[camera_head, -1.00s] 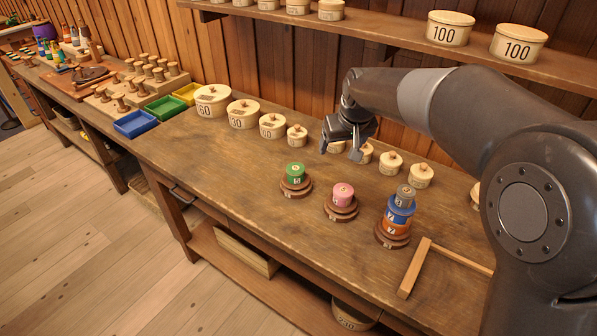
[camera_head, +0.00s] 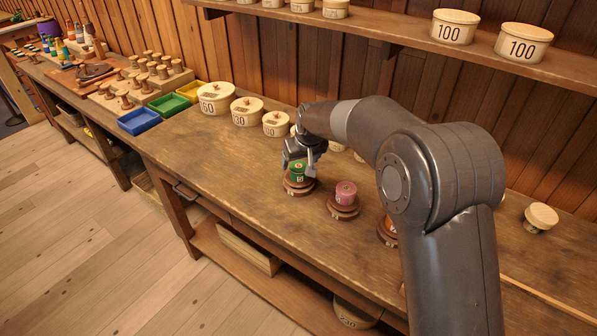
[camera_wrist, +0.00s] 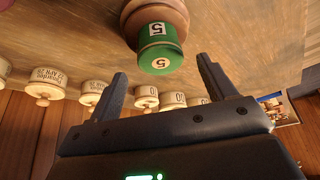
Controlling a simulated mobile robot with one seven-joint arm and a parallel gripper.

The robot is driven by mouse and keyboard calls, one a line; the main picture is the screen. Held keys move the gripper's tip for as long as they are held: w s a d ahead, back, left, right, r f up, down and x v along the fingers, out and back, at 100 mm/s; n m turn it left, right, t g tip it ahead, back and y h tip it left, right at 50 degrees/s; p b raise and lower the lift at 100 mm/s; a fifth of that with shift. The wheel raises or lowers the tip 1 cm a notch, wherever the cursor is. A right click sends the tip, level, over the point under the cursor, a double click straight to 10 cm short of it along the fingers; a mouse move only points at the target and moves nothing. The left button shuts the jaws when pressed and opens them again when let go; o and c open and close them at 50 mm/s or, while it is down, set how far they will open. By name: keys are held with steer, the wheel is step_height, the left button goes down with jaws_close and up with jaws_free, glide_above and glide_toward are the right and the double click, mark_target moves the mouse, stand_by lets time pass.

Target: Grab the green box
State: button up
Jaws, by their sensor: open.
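A green spool (camera_head: 298,174) marked 5 stands upright on a round brown wooden base (camera_head: 299,188) on the workbench. It also shows in the wrist view (camera_wrist: 160,48), just beyond and between the finger tips. My gripper (camera_head: 300,164) is open and comes down at the spool's top; in the head view its fingers partly cover the spool. The wrist view shows both fingers (camera_wrist: 163,72) apart with nothing held. Whether a finger touches the spool I cannot tell. A green open-topped box (camera_head: 168,105) stands farther left on the bench, between a blue and a yellow one.
A pink spool (camera_head: 346,192) on its base stands close right of the green one. My arm hides most of an orange spool (camera_head: 389,226) farther right. Lidded round boxes (camera_head: 247,111) line the bench behind. The bench front left of the green spool is clear.

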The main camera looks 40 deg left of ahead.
mark_target(299, 166)
steer(key=x, duration=0.4)
steer(key=shift+s+f, duration=0.15)
steer(key=shift+f, duration=0.05)
steer(key=c, duration=1.1)
